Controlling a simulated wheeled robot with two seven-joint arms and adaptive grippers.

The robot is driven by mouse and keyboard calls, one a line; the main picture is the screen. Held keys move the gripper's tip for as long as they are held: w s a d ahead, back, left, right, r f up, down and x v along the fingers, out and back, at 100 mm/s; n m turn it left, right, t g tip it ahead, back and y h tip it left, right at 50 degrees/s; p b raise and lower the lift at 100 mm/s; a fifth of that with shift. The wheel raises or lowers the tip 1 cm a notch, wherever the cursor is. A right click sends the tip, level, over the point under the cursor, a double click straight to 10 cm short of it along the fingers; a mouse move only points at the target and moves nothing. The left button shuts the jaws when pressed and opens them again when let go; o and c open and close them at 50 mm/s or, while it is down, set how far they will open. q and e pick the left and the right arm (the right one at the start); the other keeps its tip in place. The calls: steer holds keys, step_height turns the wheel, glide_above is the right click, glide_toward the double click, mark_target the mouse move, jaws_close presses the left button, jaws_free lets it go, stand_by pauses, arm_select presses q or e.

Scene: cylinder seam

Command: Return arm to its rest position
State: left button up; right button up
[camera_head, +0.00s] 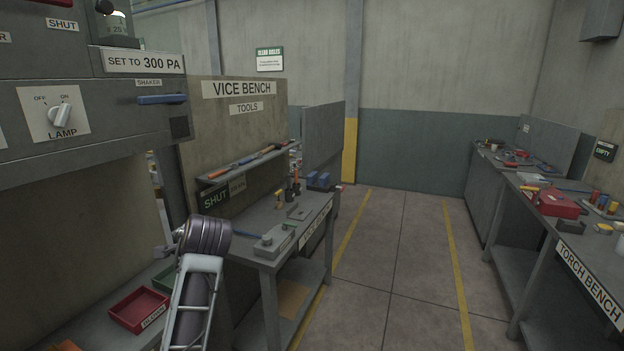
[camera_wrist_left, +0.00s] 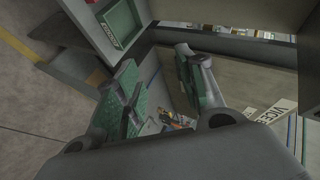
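My left arm (camera_head: 195,290) rises from the bottom left of the head view, bent at a dark round joint (camera_head: 207,236). It stands in front of the near left bench and the edge of the vice bench. Its fingers cannot be made out there. In the left wrist view my left gripper (camera_wrist_left: 158,68) has its two green-padded fingers apart, with nothing held between them. My right arm and gripper are not in view.
A red tray (camera_head: 139,311) sits on the left bench beside my arm. The vice bench (camera_head: 262,215) with tools stands just beyond. The torch bench (camera_head: 535,262) is at the right. The floor (camera_head: 395,265) between them is clear.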

arm_select(q)
steer(key=s+d+f+g+h, duration=0.15)
steer(key=s+f, duration=0.35)
steer(key=f, duration=0.7)
steer(key=s+d+f+n+g+h, duration=0.2)
steer(key=s+d+f+h, duration=0.15)
steer(key=s+f, duration=0.8)
steer(key=s+d+f+n+g+h, duration=0.3)
steer(key=s+f, duration=0.5)
steer(key=s, duration=0.6)
step_height(320, 180, down, 33)
steer(key=s, duration=0.2)
steer(key=s+a+f+g, duration=0.1)
steer(key=s+f, duration=0.9)
steer(key=s, duration=0.1)
steer(key=s+a+f, duration=0.2)
steer(key=s+f, duration=0.8)
steer(key=s, duration=0.1)
steer(key=shift+s+a+m+g, duration=0.25)
steer(key=shift+s+m+g, duration=0.1)
steer(key=shift+m, duration=0.05)
steer(key=shift+c, duration=0.5)
